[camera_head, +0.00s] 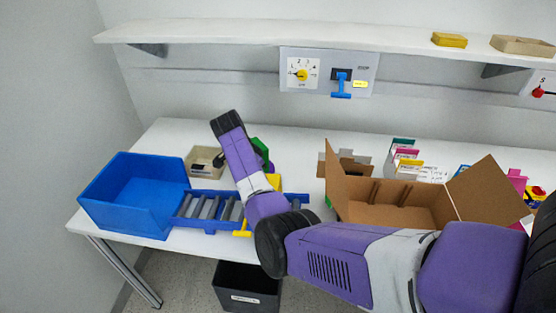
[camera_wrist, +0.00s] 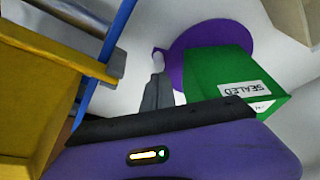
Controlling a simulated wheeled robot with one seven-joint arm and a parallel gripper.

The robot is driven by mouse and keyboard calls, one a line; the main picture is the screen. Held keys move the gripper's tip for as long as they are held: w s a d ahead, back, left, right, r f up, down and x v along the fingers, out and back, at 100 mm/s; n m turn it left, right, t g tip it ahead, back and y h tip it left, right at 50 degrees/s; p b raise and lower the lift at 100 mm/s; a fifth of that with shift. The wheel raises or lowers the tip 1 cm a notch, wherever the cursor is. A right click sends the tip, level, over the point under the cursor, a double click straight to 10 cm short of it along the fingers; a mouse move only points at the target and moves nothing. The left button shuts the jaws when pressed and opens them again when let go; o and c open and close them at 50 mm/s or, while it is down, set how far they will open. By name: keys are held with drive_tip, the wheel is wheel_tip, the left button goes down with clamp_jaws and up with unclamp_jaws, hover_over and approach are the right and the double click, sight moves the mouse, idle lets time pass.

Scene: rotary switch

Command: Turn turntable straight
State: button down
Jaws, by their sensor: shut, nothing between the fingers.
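The turntable is a purple disc (camera_wrist: 192,47) in the wrist view. A green box (camera_wrist: 232,85) labelled SEALED stands on or against it and covers its right part; it sits at an angle in the picture.
A blue roller track (camera_head: 212,228) and blue bin (camera_head: 135,195) stand left of my arm. A yellow part (camera_wrist: 40,95) and blue bar lie close left in the wrist view. An open cardboard box (camera_head: 390,214) stands right. A rotary switch panel (camera_head: 328,72) is on the wall.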

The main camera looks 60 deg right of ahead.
drive_tip(key=shift+w+a+b, duration=0.6)
drive_tip(key=shift+w+a, duration=0.2)
drive_tip(key=shift+w, duration=0.2)
drive_tip(key=shift+w+a, duration=0.1)
drive_tip(key=shift+w, duration=0.05)
idle(0.3)
drive_tip(key=s, duration=0.1)
drive_tip(key=s+d+r+p, duration=0.1)
drive_tip(key=s+d, duration=0.1)
drive_tip(key=shift+s+d+r+p, duration=0.1)
drive_tip(key=shift+r+p, duration=0.2)
drive_tip(key=w+d+b+v, duration=0.1)
drive_tip(key=v, duration=0.8)
drive_tip(key=shift+w+b, duration=0.35)
drive_tip(key=shift+b, duration=0.05)
drive_tip(key=shift+r, duration=0.1)
